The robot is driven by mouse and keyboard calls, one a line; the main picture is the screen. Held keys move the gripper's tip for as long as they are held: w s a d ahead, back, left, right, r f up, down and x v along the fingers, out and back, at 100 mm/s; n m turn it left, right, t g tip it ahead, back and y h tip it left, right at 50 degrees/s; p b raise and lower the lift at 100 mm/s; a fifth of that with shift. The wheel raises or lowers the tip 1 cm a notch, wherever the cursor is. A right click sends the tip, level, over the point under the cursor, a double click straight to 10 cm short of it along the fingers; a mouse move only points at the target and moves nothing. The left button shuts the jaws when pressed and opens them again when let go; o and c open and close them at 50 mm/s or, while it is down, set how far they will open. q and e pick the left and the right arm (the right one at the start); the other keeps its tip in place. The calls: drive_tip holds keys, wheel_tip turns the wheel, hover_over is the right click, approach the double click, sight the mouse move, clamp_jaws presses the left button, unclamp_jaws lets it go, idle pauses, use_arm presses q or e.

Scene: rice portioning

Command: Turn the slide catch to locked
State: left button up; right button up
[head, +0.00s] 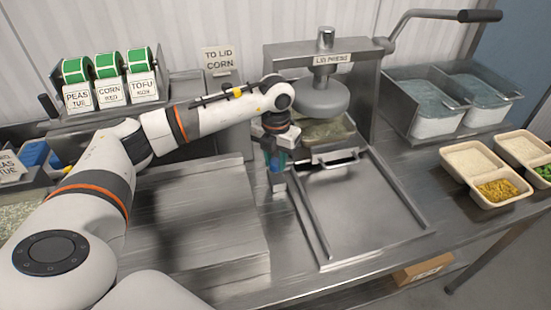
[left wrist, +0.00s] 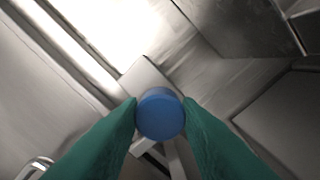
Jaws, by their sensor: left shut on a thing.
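The slide catch has a round blue knob (left wrist: 160,114) on a pale metal part, seen from above in the left wrist view. My left gripper (left wrist: 160,118) is shut on the knob, with one green finger against each side. In the head view my left gripper (head: 277,170) reaches down beside the left front of the lid press (head: 325,50). The catch is mostly hidden there by the fingers, and I cannot read its locked or unlocked setting. My right gripper is in neither view.
The press has a handle (head: 335,160) at its front and a long lever (head: 440,15) at upper right. A metal tray with rails (head: 370,205) lies before it. Portion trays (head: 470,158) with food stand at right. Label rolls (head: 107,65) stand at back left.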

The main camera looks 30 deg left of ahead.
sight(275, 161)
use_arm(q)
drive_tip(key=shift+w+r, duration=0.1)
drive_tip(key=shift+r, duration=0.1)
drive_tip(key=o, duration=1)
drive_tip(key=shift+f, duration=0.15)
drive_tip(key=shift+c, duration=0.2)
drive_tip(key=shift+r, duration=0.6)
wheel_tip(275, 161, up, 11)
drive_tip(key=b, duration=0.2)
